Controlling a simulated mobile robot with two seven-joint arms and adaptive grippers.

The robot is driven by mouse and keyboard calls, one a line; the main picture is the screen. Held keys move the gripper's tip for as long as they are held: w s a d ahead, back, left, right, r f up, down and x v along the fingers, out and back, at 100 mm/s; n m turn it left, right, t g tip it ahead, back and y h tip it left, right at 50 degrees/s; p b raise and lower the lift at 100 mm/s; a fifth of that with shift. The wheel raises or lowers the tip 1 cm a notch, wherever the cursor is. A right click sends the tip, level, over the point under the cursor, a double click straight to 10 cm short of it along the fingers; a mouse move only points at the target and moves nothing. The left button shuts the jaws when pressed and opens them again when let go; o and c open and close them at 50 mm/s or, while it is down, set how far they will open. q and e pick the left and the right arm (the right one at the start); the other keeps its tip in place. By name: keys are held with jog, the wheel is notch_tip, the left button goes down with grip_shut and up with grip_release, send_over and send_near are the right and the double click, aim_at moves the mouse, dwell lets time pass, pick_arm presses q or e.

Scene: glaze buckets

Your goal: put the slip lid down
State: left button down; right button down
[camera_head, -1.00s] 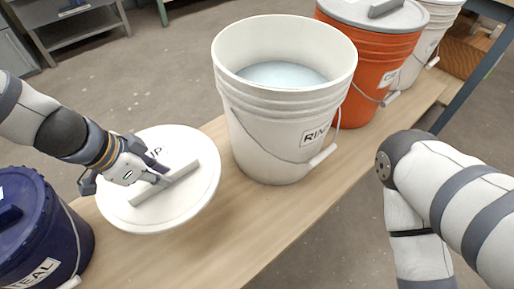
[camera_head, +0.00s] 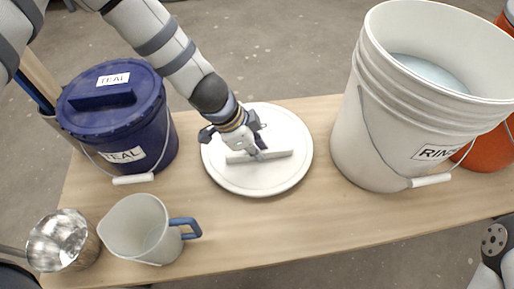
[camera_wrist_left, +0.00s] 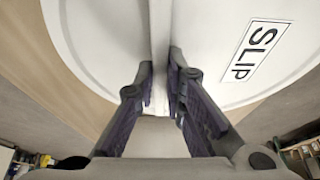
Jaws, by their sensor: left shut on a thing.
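The slip lid (camera_head: 221,170) is a round white disc with a raised bar handle (camera_head: 277,155). It lies roughly level over the bench between the teal bucket and the rinse bucket. My left gripper (camera_head: 258,153) is shut on the bar handle. In the left wrist view the two fingers (camera_wrist_left: 163,90) pinch the bar from both sides, and the SLIP label (camera_wrist_left: 258,50) shows on the lid's top. Whether the lid's underside touches the bench is hidden. My right gripper is out of view; only part of my right arm shows at the lower right.
The wooden bench (camera_head: 300,225) is bare in front of the lid. The lidded blue TEAL bucket (camera_head: 120,135) stands left, the open white RINSE bucket (camera_head: 385,150) right, with an orange bucket (camera_head: 490,150) beyond. A grey jug (camera_head: 140,228) and a metal cup (camera_head: 62,240) stand front left.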

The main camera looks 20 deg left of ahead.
pick_arm(q)
jog(key=c, duration=1.7)
grip_release()
jog(key=shift+o, duration=0.2)
jog(key=shift+r, duration=0.1)
